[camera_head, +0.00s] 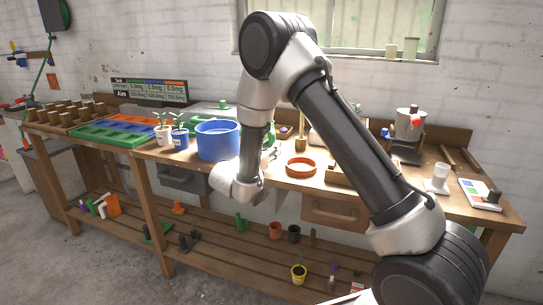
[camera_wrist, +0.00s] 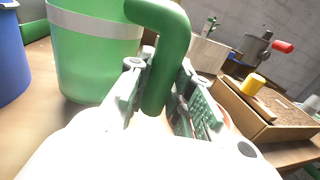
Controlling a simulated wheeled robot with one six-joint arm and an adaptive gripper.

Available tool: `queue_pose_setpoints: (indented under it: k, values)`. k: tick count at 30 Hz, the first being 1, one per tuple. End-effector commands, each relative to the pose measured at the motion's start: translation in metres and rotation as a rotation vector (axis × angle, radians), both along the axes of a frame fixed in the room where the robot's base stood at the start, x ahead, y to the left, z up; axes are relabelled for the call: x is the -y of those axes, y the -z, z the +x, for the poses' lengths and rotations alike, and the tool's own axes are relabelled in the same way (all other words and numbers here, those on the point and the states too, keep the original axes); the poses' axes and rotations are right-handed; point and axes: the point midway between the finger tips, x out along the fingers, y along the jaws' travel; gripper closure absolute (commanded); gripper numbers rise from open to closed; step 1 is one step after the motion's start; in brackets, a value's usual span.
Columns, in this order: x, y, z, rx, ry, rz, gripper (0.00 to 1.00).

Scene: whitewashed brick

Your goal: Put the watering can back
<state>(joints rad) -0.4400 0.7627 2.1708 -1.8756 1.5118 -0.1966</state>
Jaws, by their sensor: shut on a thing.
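The green watering can (camera_wrist: 95,65) stands at the left of the wrist view, with a pale band near its top. Its thick curved green handle (camera_wrist: 172,45) comes down between the fingers of my gripper (camera_wrist: 160,88). The gripper is shut on this handle. In the head view my own arm hides most of the gripper and the can. I cannot tell whether the can's base touches the bench top.
A large blue pot (camera_head: 218,141) stands on the wooden bench, left of my arm, and two small potted plants (camera_head: 180,140) stand beside it. An orange ring (camera_head: 300,166) lies right of my wrist. A wooden box (camera_wrist: 240,108) is right of the gripper in the wrist view.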

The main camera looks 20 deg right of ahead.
Motion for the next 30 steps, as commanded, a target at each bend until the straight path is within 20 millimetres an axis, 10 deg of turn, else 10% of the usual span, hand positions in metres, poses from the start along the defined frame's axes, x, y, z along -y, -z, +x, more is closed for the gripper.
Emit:
queue_pose_setpoints:
  k: [15,16,19,30]
  values:
    - [0.000,0.026,0.000,0.001,0.000,0.000,1.00]
    - [0.000,0.027,0.000,-0.001,0.000,0.001,0.75]
    - [0.000,0.027,0.000,-0.001,0.000,0.001,0.57]
    - [-0.001,0.023,0.000,0.000,0.000,0.000,0.57]
